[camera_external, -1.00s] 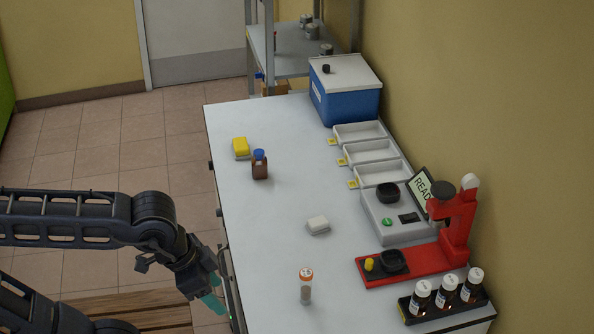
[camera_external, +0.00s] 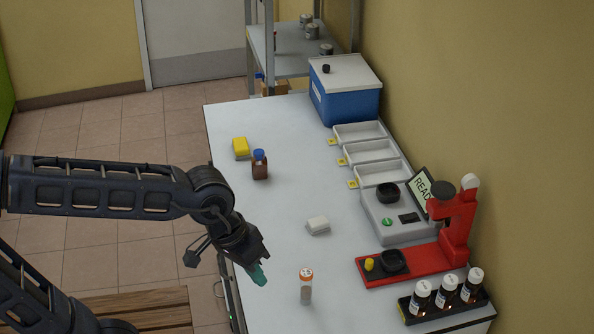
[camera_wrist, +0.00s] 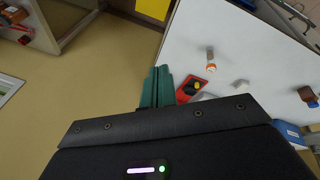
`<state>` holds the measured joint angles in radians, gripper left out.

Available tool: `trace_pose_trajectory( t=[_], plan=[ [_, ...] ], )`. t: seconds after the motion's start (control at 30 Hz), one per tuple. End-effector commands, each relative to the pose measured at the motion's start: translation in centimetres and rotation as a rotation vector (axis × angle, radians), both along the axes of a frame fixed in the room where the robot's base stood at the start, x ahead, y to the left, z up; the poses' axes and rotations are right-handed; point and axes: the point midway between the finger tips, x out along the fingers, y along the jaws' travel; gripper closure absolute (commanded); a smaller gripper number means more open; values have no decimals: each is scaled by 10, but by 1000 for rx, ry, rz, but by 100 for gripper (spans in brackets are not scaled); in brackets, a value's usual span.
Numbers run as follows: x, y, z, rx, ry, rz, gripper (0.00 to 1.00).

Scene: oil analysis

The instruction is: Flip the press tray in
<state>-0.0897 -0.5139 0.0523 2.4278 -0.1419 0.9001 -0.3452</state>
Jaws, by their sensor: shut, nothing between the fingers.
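The red press (camera_external: 458,225) stands at the right of the table. Its black tray (camera_external: 382,263) with a round dark cup (camera_external: 393,261) and a yellow knob (camera_external: 369,264) sticks out on the left end of its red base. In the wrist view the red press part with the yellow knob (camera_wrist: 197,85) shows just right of my fingers. My gripper (camera_external: 262,276) has teal fingers, shut and empty, over the table's near left edge and well left of the press. The shut fingertips also show in the wrist view (camera_wrist: 157,72).
An orange-capped vial (camera_external: 306,290) stands between my gripper and the press. A white block (camera_external: 318,225), a grey READY device (camera_external: 400,220), a rack of dark bottles (camera_external: 447,298) and a brown bottle (camera_external: 260,168) are on the table (camera_external: 285,140). Its middle is mostly clear.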

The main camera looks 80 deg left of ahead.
Motion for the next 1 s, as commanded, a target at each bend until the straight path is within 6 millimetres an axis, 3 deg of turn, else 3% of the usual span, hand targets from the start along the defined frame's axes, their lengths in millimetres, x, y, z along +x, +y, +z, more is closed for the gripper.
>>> trace_pose_trajectory(
  t=[0.57,1.0],
  plan=[
    [106,69,-33,-307,114,662,100],
    [174,146,-84,-505,194,1188,100]
  ],
)
